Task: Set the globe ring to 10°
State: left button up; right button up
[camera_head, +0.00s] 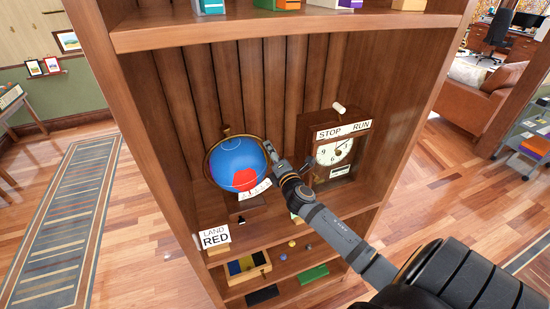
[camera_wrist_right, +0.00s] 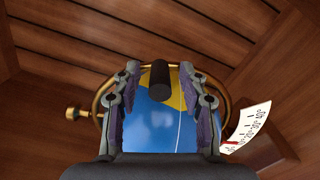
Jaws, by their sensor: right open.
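The globe (camera_head: 235,158) is blue with a red patch and stands tilted on a wooden base on the shelf. A brass ring (camera_head: 207,162) runs around it; the ring also shows in the wrist view (camera_wrist_right: 105,92). A white curved scale (camera_head: 256,190) sits at its lower right; in the wrist view the scale (camera_wrist_right: 252,122) has a red mark near its lower end. A dark cylindrical peg (camera_wrist_right: 159,76) shows between the fingers of my right gripper (camera_wrist_right: 160,80), with the globe behind. The right gripper (camera_head: 286,160) is open at the globe's right side. Contact cannot be told.
A clock (camera_head: 334,152) with a STOP/RUN label stands just right of my right gripper. A LAND RED card (camera_head: 215,237) stands at the front left. A divided tray (camera_head: 247,268) and small blocks lie on the shelf below. Bookcase side walls and an upper shelf (camera_head: 290,27) enclose the space.

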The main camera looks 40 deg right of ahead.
jog(key=v, duration=1.1)
jog(key=shift+s+a, duration=0.2)
jog(key=shift+s, duration=0.1)
